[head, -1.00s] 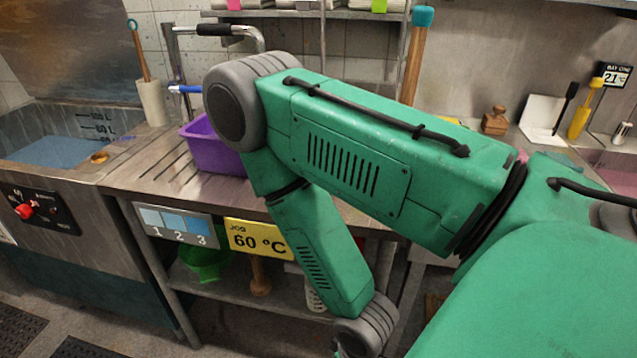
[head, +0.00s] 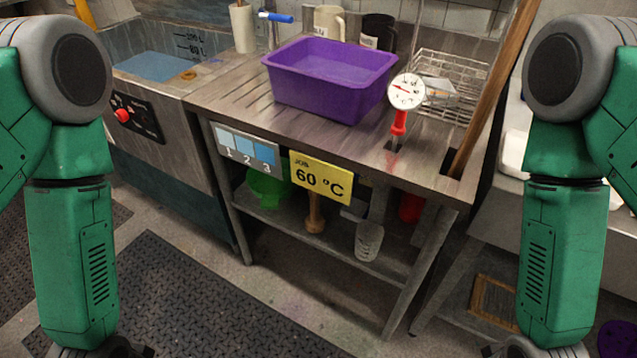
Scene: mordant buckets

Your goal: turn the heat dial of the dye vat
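The dye vat (head: 165,90) is at the left, a metal tank with blue liquid inside. Its red heat dial (head: 123,115) sits on a dark control panel (head: 140,120) on the vat's front. The dial's markings are too small to read. A yellow card reading "JOB 60 °C" (head: 320,175) hangs on the front edge of the steel counter. My green left arm stands at the left edge and my green right arm at the right edge.
A purple tub (head: 325,85) and a red-stemmed dial thermometer (head: 405,95) are on the counter (head: 240,105). A wooden pole (head: 495,85) leans at its right end. A green bowl (head: 268,187) and other items sit on the lower shelf. The floor with a black mat (head: 190,295) is clear.

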